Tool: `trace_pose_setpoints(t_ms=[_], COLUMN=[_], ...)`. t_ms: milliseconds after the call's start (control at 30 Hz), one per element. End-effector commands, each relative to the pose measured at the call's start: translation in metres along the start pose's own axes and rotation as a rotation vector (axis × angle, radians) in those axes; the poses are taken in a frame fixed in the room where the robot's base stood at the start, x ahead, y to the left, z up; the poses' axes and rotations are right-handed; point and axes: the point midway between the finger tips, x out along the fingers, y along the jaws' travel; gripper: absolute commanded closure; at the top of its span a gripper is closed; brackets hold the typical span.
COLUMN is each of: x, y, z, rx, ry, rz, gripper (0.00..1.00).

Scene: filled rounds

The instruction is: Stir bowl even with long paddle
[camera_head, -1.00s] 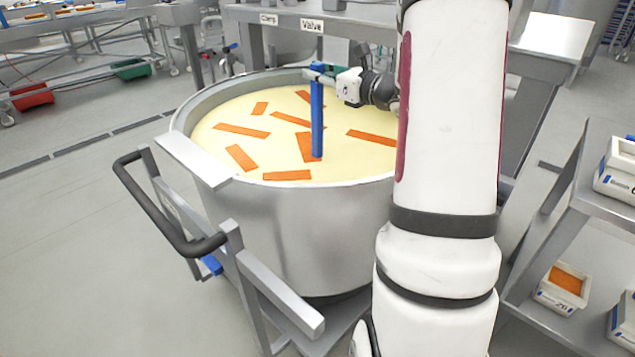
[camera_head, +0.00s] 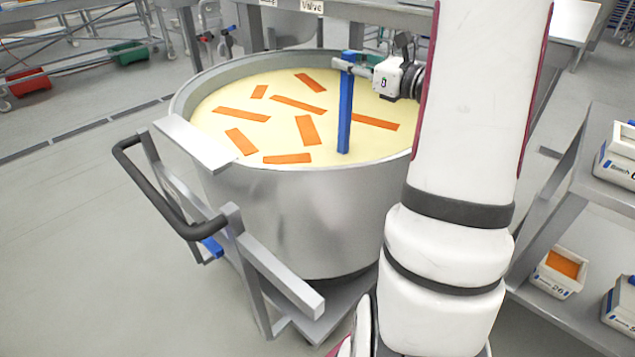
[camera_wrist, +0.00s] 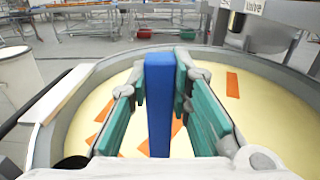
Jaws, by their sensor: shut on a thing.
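A large round steel bowl (camera_head: 290,200) holds a pale yellow mass with several orange strips (camera_head: 298,104) lying in separate patches on its surface. The long blue paddle (camera_head: 345,115) stands nearly upright with its lower end in the mass, right of the bowl's middle. My gripper (camera_head: 352,68) is shut on the paddle's upper part, above the mass. In the wrist view the blue paddle (camera_wrist: 159,105) sits between the green finger pads. The paddle's lowest end is hidden in the mass.
The bowl rests on a wheeled cart with a black handle (camera_head: 165,205) at the left front. A shelf (camera_head: 560,190) with small tubs (camera_head: 560,272) is at the right.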

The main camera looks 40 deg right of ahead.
Motion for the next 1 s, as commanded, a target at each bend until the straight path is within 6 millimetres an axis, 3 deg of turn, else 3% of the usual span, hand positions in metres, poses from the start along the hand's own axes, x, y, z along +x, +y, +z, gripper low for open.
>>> trace_pose_setpoints(t_ms=[633, 800, 1000], x=[0.081, 0.088, 0.114], y=[-0.065, -0.065, -0.045], z=[0.000, 0.000, 0.000], rx=[-0.001, 0.000, 0.000], ry=[-0.001, -0.002, -0.004], rz=[0.003, 0.003, 0.005], gripper=[1.00, 1.00, 1.00])
